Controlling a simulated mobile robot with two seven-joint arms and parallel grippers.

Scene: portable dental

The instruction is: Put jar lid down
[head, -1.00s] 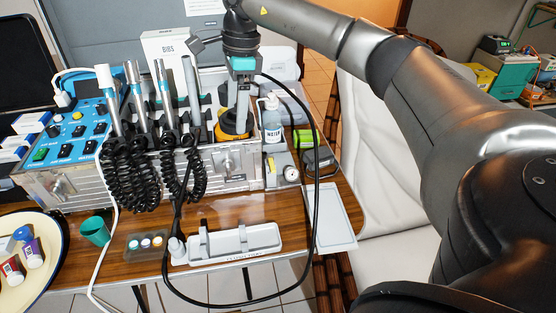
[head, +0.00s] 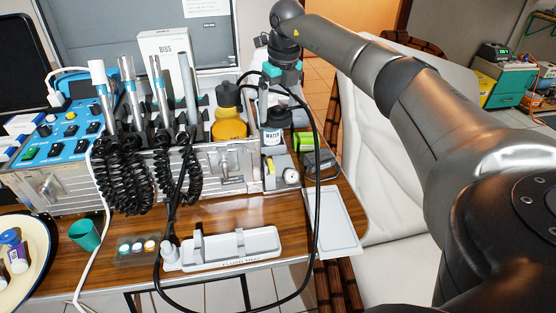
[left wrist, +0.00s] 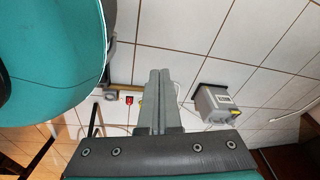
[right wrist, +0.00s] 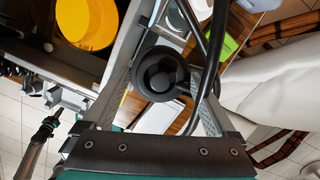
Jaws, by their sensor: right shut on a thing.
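My right gripper (head: 276,102) is shut on the black round jar lid (right wrist: 160,72), which shows between its fingers in the right wrist view. In the head view the lid (head: 276,116) is in front of the upper part of the white water bottle; I cannot tell whether they touch. The yellow jar (head: 229,129) stands to the left on the dental unit, with a dark upper part in the head view. Its bright yellow round (right wrist: 85,22) shows at upper left in the right wrist view. My left gripper (left wrist: 160,75) has its fingers together, empty, above floor tiles.
The water bottle (head: 272,138) stands at the unit's right side, near a gauge (head: 291,175) and green item (head: 304,141). A black hose (head: 317,190) loops close by. A flat grey tray (head: 333,222) and a white holder (head: 232,247) lie on the wooden table, with bare wood between.

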